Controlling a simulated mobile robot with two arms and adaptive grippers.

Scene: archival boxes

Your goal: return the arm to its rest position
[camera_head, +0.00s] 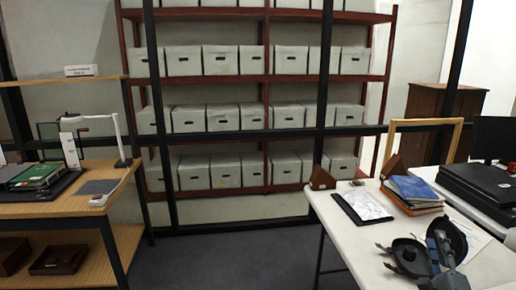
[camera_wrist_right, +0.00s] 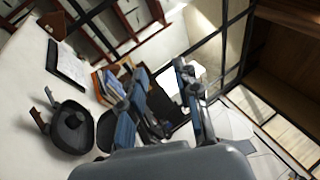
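My right gripper (camera_head: 438,240) is at the lower right of the head view, in front of the white table (camera_head: 345,240) and over its near part. My left gripper is out of view.
A clipboard (camera_head: 362,204), books (camera_head: 412,190) and a black case (camera_head: 482,184) lie on the right-hand tables. A wooden desk (camera_head: 60,208) with a white lamp (camera_head: 123,163) stands left. Shelves of archival boxes (camera_head: 220,118) stand behind dark posts. The middle floor (camera_head: 235,262) is clear.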

